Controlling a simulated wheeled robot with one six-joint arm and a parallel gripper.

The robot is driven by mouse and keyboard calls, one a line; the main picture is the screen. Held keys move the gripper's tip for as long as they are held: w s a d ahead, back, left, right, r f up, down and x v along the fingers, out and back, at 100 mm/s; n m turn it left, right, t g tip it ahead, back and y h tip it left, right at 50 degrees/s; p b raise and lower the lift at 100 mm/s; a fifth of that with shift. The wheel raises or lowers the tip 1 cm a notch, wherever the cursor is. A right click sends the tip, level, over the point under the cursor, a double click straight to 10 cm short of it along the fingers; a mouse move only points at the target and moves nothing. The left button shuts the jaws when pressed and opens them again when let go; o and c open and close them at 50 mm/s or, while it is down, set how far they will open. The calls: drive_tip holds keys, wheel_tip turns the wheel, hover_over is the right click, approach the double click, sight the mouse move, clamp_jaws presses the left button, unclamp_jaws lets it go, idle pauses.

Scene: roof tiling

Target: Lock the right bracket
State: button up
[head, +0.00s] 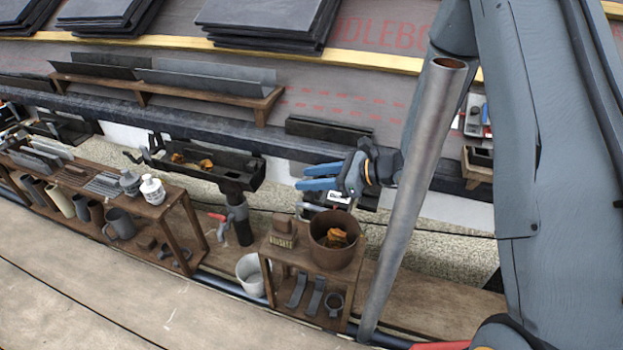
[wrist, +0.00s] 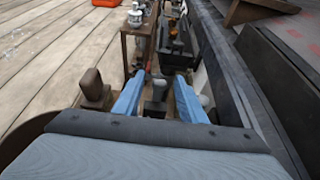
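My gripper (head: 308,178) is over the gap right of the short black gutter piece (head: 212,172), its blue fingers pointing left. The fingers are apart in the wrist view (wrist: 158,92), with nothing held. A dark fitting with a pale label (head: 336,197) sits just below the fingers, partly hidden; it may be the right bracket. A grey upright piece (wrist: 156,88) shows between the fingers in the wrist view, and I cannot tell whether it is the bracket's lever. A dark clamp-like fitting (head: 153,147) is at the gutter piece's left end.
A wooden stand below holds a brown bucket of leaves (head: 345,260) and a brush (head: 283,236). A white bucket (head: 250,272) stands beside it. A bench (head: 150,208) with cups and bottles is at left. A metal pole (head: 415,190) rises right of the gripper.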

drive_tip(key=shift+c, duration=0.3)
clamp_jaws()
